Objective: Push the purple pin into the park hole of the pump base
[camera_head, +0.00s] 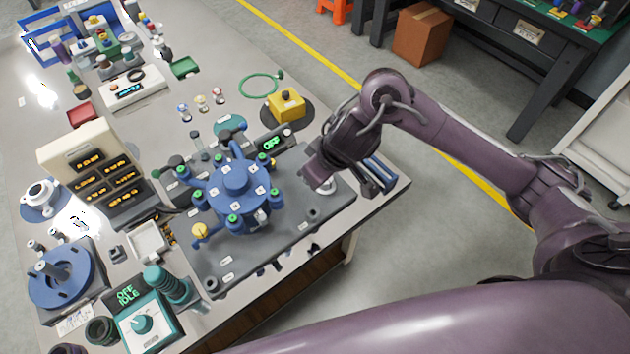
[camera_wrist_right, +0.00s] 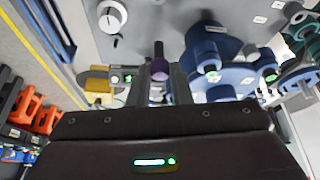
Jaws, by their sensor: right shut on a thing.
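The pump base is a grey plate (camera_head: 290,238) carrying a blue pump (camera_head: 236,180) with several green-tipped ports. In the right wrist view the purple pin (camera_wrist_right: 159,68) stands between the two fingers of my right gripper (camera_wrist_right: 160,90), which is shut on it. The plate (camera_wrist_right: 150,22) lies beyond the pin. I cannot tell whether the pin's far end touches the plate. In the head view my right gripper (camera_head: 322,182) is over the plate's right part and hides the pin. A small dark round spot (camera_head: 314,213) shows on the plate; I cannot tell if it is the park hole. My left gripper is not in view.
A small OFF display (camera_head: 271,144) and a yellow block (camera_head: 286,105) stand behind the plate. A teal control box (camera_head: 143,322) and a blue disc fixture (camera_head: 63,276) are at the front left. A dark panel (camera_head: 105,180) stands left of the pump. The table's right edge is close to the gripper.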

